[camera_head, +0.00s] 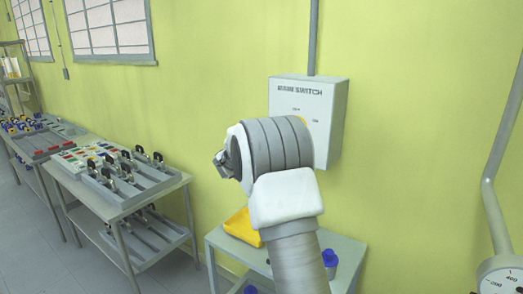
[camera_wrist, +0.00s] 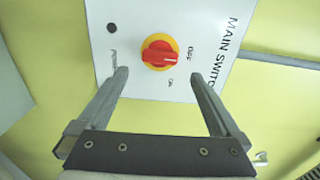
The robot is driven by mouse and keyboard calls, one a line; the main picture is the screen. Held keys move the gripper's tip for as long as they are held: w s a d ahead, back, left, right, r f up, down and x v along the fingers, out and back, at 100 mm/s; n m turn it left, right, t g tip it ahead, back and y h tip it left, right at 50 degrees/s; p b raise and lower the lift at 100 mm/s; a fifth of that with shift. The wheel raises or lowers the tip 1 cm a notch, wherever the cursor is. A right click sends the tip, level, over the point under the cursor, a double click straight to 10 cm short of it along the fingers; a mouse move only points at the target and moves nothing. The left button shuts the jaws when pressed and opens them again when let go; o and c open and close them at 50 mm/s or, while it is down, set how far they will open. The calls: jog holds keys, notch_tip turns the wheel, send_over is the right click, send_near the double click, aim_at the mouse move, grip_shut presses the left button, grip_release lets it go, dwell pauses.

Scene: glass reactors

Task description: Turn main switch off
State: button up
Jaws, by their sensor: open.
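The main switch box (camera_head: 335,105) hangs on the yellow-green wall, its lower front partly hidden by my arm in the head view. In the wrist view its white front panel (camera_wrist: 110,30) is turned sideways. The red knob (camera_wrist: 157,53) sits on a yellow ring, with a small white mark on its right side, facing roughly the OFF label (camera_wrist: 190,52). The ON label (camera_wrist: 169,82) lies below the knob. My gripper (camera_wrist: 159,75) is open and empty, its fingertips either side of and slightly below the knob, apparently apart from it. The head view hides the fingers.
A small table (camera_head: 345,250) stands below the box, bearing a yellow tray (camera_head: 241,227) and a blue-lidded container (camera_head: 330,258). A longer bench (camera_head: 150,190) with racks is at left.

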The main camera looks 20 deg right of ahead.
jog(key=b+v, duration=0.1)
jog(key=v, duration=0.7)
jog(key=shift+a, duration=0.25)
jog(key=shift+s, duration=0.1)
jog(key=a+r+n+t+y, duration=0.6)
jog(key=a+r+n+y, duration=0.15)
jog(key=a+n, duration=0.2)
jog(key=s+a+f+n+y, duration=0.1)
jog(key=s+a+n+y, duration=0.6)
jog(key=s+a+n, duration=0.25)
jog(key=s+f+n+g, duration=0.3)
jog(key=s+f, duration=0.1)
jog(key=s, duration=0.5)
jog(key=s+f+n+g, duration=0.3)
jog(key=s+f+n, duration=0.1)
jog(key=s, duration=0.6)
jog(key=s+f+n+g, duration=0.3)
jog(key=s+f, duration=0.2)
jog(key=s, duration=0.5)
jog(key=shift+f+n+g+y, duration=0.3)
jog(key=shift+n+y, duration=0.1)
jog(key=shift+y, duration=0.05)
